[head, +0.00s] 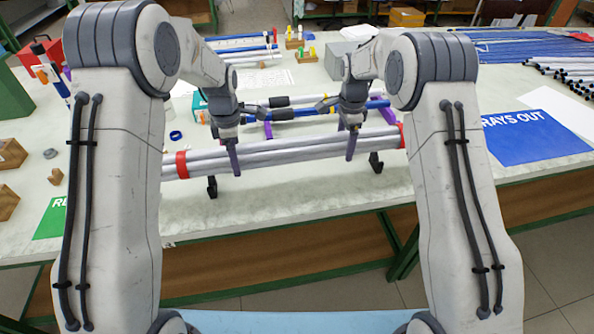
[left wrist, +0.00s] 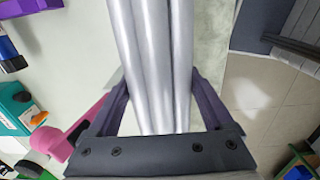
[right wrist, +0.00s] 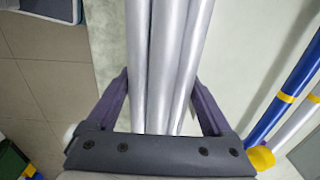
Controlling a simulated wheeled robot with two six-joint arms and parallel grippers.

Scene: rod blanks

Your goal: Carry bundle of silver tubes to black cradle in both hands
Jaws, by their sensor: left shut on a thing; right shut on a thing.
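The bundle of silver tubes (head: 290,152), with a red band near each end, lies level across the front of the table. My left gripper (head: 234,158) is shut on the bundle left of its middle, with purple fingers on both sides of the tubes (left wrist: 152,60) in the left wrist view. My right gripper (head: 352,144) is shut on it further right, and the tubes (right wrist: 165,60) run between its fingers too. Black cradle hooks show just below the bundle at left (head: 212,187) and right (head: 376,163). Whether the tubes touch the cradle is unclear.
Behind the bundle, blue and white rods (head: 300,113) lie on purple supports. A blue sign (head: 535,138) lies at right and a green sign (head: 50,222) at left. Wooden blocks (head: 10,155) stand at the left edge. The table front below the bundle is clear.

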